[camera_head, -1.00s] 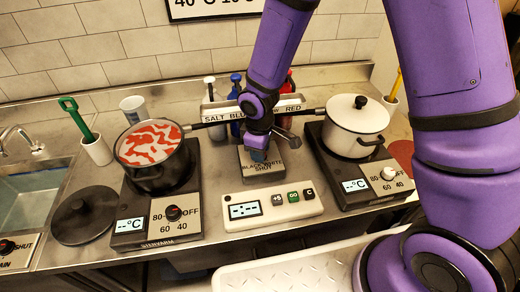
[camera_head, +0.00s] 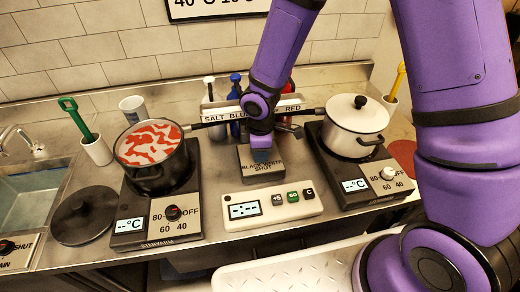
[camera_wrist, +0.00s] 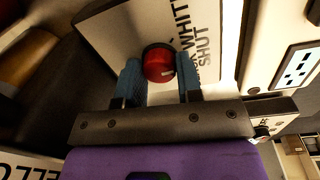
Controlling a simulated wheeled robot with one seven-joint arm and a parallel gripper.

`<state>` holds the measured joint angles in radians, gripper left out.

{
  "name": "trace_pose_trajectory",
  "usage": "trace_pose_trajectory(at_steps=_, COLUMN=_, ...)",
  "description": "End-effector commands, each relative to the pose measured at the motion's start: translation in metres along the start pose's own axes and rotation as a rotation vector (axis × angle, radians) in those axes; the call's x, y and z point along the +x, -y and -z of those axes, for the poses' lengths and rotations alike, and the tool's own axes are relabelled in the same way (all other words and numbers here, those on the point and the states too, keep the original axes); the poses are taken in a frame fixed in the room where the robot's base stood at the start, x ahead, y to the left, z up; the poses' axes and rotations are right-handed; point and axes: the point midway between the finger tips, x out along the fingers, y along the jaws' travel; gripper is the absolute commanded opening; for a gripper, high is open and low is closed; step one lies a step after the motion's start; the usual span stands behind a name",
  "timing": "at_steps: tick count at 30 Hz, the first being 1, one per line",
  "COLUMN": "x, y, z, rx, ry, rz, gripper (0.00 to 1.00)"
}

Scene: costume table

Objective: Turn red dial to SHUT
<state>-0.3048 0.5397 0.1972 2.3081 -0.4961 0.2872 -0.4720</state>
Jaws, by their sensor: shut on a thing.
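The red dial (camera_wrist: 158,62) sits on a grey panel (camera_wrist: 112,30) lettered WHITE and SHUT in the wrist view. A pale mark shows on the dial's lower right side. My gripper (camera_wrist: 160,68) has its two blue fingers on either side of the dial, shut on it. In the head view, my gripper (camera_head: 262,156) reaches down onto the panel (camera_head: 250,177) lettered BLACK, WHITE and SHUT. The dial is hidden there behind the fingers.
A black pot (camera_head: 152,178) stands on the left burner and a white pot (camera_head: 352,140) on the right burner. Their handles reach in toward my wrist. A rack (camera_head: 216,110) with bottles stands behind. A timer box (camera_head: 272,222) lies in front.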

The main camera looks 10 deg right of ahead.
Motion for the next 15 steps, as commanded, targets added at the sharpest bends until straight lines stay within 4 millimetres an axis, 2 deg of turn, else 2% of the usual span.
trace_pose_trajectory(at_steps=5, x=-0.0004, y=-0.0008, z=-0.0001, rx=0.002, ry=0.0, rz=-0.001, gripper=0.1)
trace_pose_trajectory(at_steps=6, x=-0.0004, y=-0.0008, z=-0.0001, rx=0.002, ry=0.0, rz=-0.001, gripper=0.42)
trace_pose_trajectory(at_steps=8, x=-0.0003, y=-0.0007, z=-0.0001, rx=0.002, ry=0.0, rz=-0.001, gripper=0.56)
trace_pose_trajectory(at_steps=9, x=-0.0003, y=-0.0007, z=-0.0001, rx=0.002, ry=0.0, rz=-0.001, gripper=0.59)
trace_pose_trajectory(at_steps=15, x=-0.0002, y=-0.0003, z=0.0, rx=0.002, ry=0.0, rz=0.0, gripper=0.59)
